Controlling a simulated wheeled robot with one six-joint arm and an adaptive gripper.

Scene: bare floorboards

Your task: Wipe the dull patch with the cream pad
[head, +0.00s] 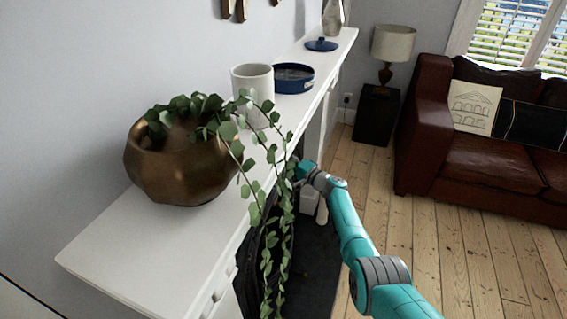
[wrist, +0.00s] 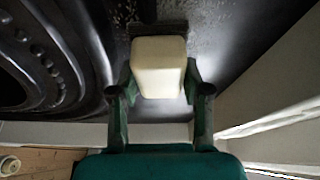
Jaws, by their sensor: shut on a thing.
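The cream pad (wrist: 158,68) is a pale block in the wrist view. My gripper (wrist: 158,88) is shut on it, with one dark green finger on each side. The pad's far end is at or close to a dark surface (wrist: 225,45); I cannot tell whether it touches. A pale, speckled area on that surface lies beyond and right of the pad, and a dark brown strip shows just past its end. I cannot tell which of these is the dull patch. In the head view my gripper is low beside the mantel, partly hidden by leaves.
A white mantel shelf (head: 120,240) holds a bronze pot (head: 185,170) with a trailing plant, a white cup (head: 252,85) and a blue dish (head: 293,80). Black curved ironwork (wrist: 50,60) is left of the pad. Open floorboards (head: 455,250) lie to the right, before a sofa (head: 480,160).

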